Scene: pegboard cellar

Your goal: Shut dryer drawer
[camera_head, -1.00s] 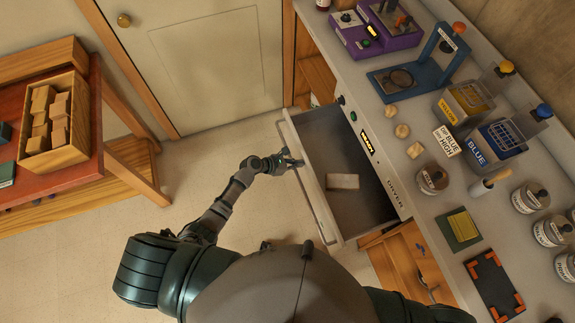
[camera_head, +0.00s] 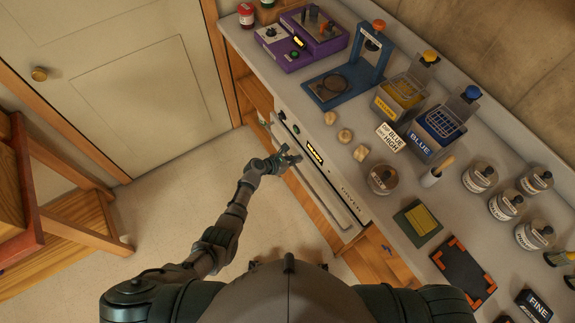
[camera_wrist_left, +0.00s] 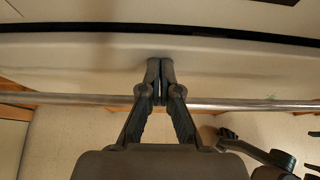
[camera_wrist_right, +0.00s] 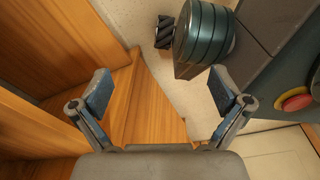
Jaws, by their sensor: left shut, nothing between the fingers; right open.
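The dryer drawer (camera_head: 322,192) is a pale front with a metal bar handle, in the counter's side below the DRYER label. Its inside no longer shows in the head view. In the left wrist view the drawer front (camera_wrist_left: 80,62) has a dark line along its upper edge; I cannot tell whether a small gap is left. The bar handle (camera_wrist_left: 70,98) runs across below. My left gripper (camera_head: 290,157) is shut and empty, its tips (camera_wrist_left: 160,66) against or very near the drawer front, above the bar. My right gripper (camera_wrist_right: 160,88) is open and empty, near wooden cabinet parts.
The counter holds a purple device (camera_head: 305,38), a blue stand (camera_head: 338,88), yellow and blue baths (camera_head: 432,130), several jars (camera_head: 478,176) and a black tray with orange corners (camera_head: 462,275). A wooden bench (camera_head: 75,235) stands at left. The floor (camera_head: 165,215) between is clear.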

